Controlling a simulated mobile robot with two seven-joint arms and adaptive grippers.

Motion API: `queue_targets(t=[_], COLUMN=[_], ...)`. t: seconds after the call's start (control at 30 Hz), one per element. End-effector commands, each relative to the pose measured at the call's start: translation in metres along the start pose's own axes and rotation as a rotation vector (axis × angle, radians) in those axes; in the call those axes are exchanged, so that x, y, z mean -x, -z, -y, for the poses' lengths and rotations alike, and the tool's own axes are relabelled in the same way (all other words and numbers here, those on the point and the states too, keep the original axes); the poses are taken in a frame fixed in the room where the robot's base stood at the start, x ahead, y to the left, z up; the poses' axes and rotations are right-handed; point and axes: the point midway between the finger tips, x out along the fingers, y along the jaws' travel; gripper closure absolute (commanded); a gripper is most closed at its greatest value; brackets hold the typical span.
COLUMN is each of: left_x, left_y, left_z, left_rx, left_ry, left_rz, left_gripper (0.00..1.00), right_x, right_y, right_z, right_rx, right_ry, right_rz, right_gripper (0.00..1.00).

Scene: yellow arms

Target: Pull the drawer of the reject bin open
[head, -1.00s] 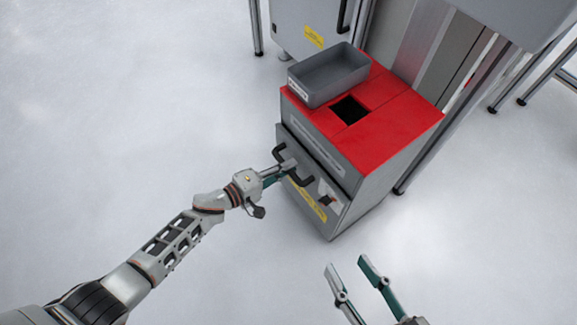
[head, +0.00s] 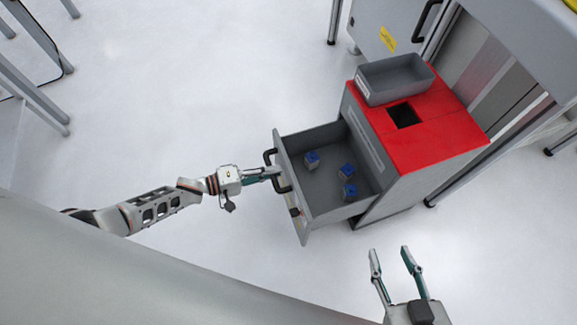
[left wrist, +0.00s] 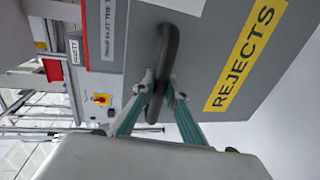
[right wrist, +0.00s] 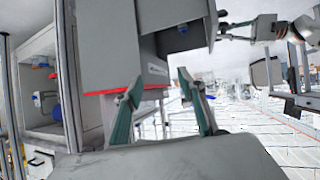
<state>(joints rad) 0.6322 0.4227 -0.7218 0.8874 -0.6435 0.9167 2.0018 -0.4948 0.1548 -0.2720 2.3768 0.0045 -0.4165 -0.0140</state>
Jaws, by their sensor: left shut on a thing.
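The reject bin (head: 425,145) is a grey cabinet with a red top and a dark square opening. Its grey drawer (head: 335,202) stands pulled out toward the left, with several small blue-topped pieces (head: 347,170) inside. My left gripper (head: 276,172) is shut on the drawer's black handle (head: 271,158). In the left wrist view the fingers (left wrist: 158,95) close around the black bar, beside a yellow REJECTS label (left wrist: 243,58) on the drawer front. My right gripper (head: 390,252) is open and empty, in front of the bin's lower right side.
A grey tray (head: 394,78) sits on the bin's red top. A grey cabinet with a black handle and metal posts stands behind the bin. Frame legs (head: 35,95) stand at the upper left. The pale floor left of the drawer is clear.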

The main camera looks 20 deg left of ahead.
Motion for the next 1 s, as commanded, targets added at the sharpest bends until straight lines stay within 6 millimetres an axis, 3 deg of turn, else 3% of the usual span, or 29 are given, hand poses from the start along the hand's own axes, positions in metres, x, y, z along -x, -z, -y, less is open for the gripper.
queue_targets(t=[0.23, 0.7, 0.73, 0.77, 1.0], left_x=[0.022, 0.026, 0.026, 0.026, 0.026], left_y=[0.001, 0.0, 0.0, 0.0, 0.0], left_z=[0.003, 0.005, 0.005, 0.005, 0.005], left_rx=[-0.001, 0.001, 0.001, 0.001, 0.001], left_ry=[-0.002, -0.002, -0.002, -0.002, -0.001], left_rz=[0.0, 0.001, 0.001, 0.001, 0.001], left_gripper=[1.0, 1.0, 0.8, 0.72, 0.7], right_x=[0.001, 0.004, 0.004, 0.004, 0.002], right_y=[-0.007, -0.013, -0.012, -0.012, -0.007], right_z=[-0.004, -0.002, -0.002, -0.002, -0.002], right_rx=[0.01, 0.008, 0.008, 0.008, 0.008], right_ry=[-0.007, -0.004, -0.004, -0.004, -0.003], right_rz=[0.016, 0.028, 0.027, 0.027, 0.017], right_gripper=[0.6, 0.6, 0.6, 0.6, 0.6])
